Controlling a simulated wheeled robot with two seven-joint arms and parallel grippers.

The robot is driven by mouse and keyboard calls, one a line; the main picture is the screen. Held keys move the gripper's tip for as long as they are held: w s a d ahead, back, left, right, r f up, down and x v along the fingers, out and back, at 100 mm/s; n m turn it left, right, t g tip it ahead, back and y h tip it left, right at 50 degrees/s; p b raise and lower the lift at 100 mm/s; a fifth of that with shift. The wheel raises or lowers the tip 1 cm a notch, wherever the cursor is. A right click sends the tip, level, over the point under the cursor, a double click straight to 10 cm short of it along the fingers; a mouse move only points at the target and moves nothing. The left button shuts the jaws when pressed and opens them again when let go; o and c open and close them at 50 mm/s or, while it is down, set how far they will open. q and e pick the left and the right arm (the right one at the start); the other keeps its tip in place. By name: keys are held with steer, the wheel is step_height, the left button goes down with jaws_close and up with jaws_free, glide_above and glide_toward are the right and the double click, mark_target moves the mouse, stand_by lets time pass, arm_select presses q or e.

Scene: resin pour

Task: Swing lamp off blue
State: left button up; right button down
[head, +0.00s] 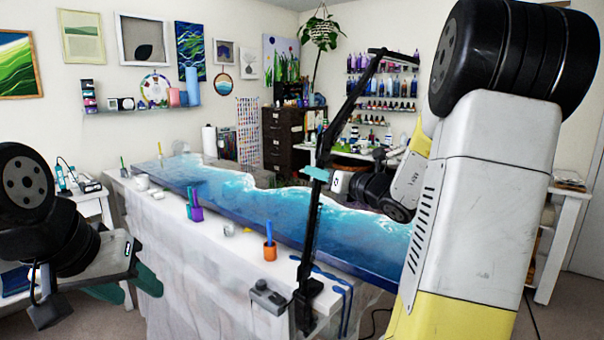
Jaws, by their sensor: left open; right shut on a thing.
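The lamp (312,232) is a black jointed arm clamped to the near edge of the table. Its lower post stands nearly upright, its upper arm slants up to the right, and its slim head (394,56) shows high against the back shelves. The blue resin panel (265,208), with white wave streaks, lies along the table behind the post. My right gripper (317,174) is shut on the lamp's post near its middle joint; my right arm hides the panel's right end.
A purple-green cup (195,212) and an orange cup (270,252) stand on the table's front strip (225,262). A grey control box (267,297) sits by the lamp's clamp. Blue drips (345,290) mark the near corner. Bottle shelves (378,104) hang behind.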

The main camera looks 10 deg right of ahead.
steer(key=shift+a, duration=0.1)
steer(key=c, duration=1)
jaws_free()
steer(key=shift+c, duration=0.2)
steer(key=shift+s, duration=0.1)
steer(key=v, duration=0.7)
steer(key=shift+s, duration=0.3)
